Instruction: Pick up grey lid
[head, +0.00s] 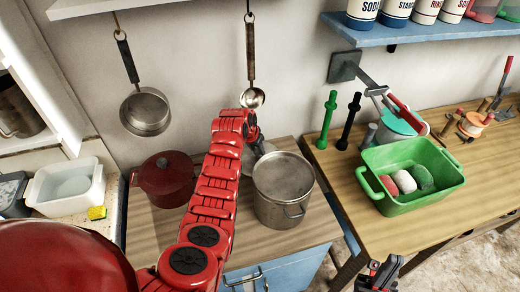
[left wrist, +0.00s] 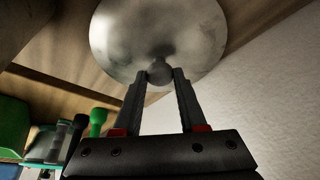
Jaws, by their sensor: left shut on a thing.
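The grey lid (left wrist: 158,35) is a round, worn metal disc with a small knob, seen large at the top of the left wrist view. My left gripper (left wrist: 160,80) is shut on the lid's knob, one finger on each side. In the head view my left gripper (head: 257,136) is at the end of the red arm, behind the steel pot, and the arm partly hides it. A part of the grey lid (head: 263,149) shows below it. My right gripper (head: 382,272) is at the bottom edge, away from the lid; its jaw opening is unclear.
A steel pot (head: 284,187) and a red pot (head: 166,181) stand on the wooden counter. A ladle (head: 252,96) and a saucepan (head: 145,112) hang on the wall close by. A green basin (head: 410,190) with several items stands on the right table. A gap separates counter and table.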

